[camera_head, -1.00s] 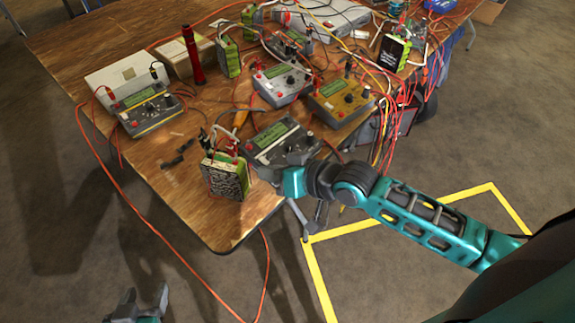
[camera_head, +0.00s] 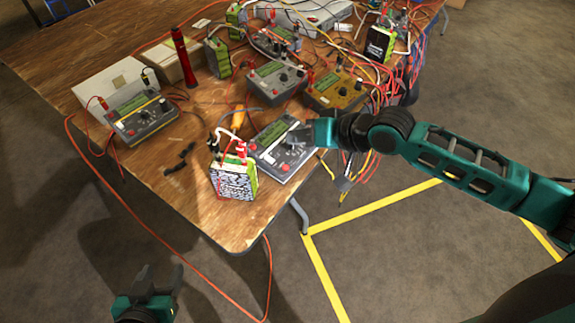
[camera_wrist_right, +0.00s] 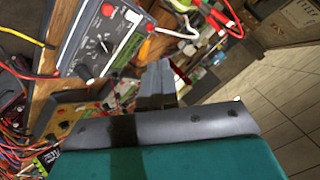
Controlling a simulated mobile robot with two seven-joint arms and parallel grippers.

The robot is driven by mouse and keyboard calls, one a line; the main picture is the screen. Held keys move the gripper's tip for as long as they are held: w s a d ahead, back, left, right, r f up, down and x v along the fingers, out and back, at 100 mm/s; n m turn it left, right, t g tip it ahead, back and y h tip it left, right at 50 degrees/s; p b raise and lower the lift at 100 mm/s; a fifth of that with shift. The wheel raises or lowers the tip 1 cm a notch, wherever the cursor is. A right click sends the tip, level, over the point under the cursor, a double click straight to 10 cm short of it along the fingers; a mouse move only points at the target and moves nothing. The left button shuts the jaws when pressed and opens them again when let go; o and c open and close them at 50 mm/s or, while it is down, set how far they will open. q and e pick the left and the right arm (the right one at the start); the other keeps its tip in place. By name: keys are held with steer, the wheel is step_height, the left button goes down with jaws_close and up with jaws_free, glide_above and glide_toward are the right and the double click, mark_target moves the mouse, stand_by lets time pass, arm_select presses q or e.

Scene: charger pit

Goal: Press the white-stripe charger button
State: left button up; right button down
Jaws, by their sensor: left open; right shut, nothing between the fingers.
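The white-stripe charger (camera_head: 270,150) is a grey box with a green screen, lying near the table's front corner. It also fills the upper left of the right wrist view (camera_wrist_right: 118,35), where a dark knob and red parts show on its face. My right gripper (camera_head: 298,138) is shut and empty, over the charger's right side. In the right wrist view its fingers (camera_wrist_right: 156,82) are beside the charger's edge; I cannot tell whether they touch it. Part of the charger's face is hidden behind the gripper. My left gripper (camera_head: 160,280) is open and empty, low over the floor.
A grey charger (camera_head: 276,82), a gold charger (camera_head: 337,91) and a yellow-stripe charger (camera_head: 143,116) stand farther back. Loose cables hang off the table's right edge.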

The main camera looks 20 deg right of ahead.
steer(key=shift+f, duration=0.1)
steer(key=b, duration=0.3)
glide_above(292, 172)
steer(key=shift+f, duration=4.25)
steer(key=shift+s, duration=0.1)
steer(key=shift+f, duration=0.1)
steer(key=shift+f+b, duration=0.3)
steer(key=shift+b, duration=0.05)
